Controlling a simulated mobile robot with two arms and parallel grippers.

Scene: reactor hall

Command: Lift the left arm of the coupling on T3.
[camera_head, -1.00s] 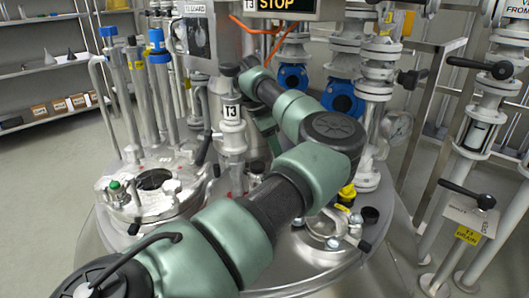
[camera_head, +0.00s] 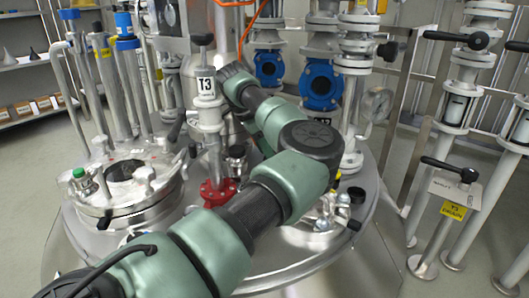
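The T3 tag (camera_head: 206,85) is on an upright silver fitting with a red flange (camera_head: 218,192) at its foot, on the steel vessel lid. My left arm comes in from the lower left, bends at a dark elbow and reaches back to just right of this fitting. Its dark wrist end is beside the tag; the gripper fingers are hidden or cannot be made out. A small silver fitting with lever-like parts (camera_head: 325,212) sits on the lid right of my arm. I cannot tell which part is the coupling's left arm. My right gripper is not in view.
A round hatch (camera_head: 125,185) with clamps is on the lid's left. Upright tubes (camera_head: 110,80) stand behind it. Blue-flanged pipes (camera_head: 320,85) and a gauge (camera_head: 377,103) are behind. A T3 drain valve (camera_head: 455,190) stands at right. Open floor shows at far left.

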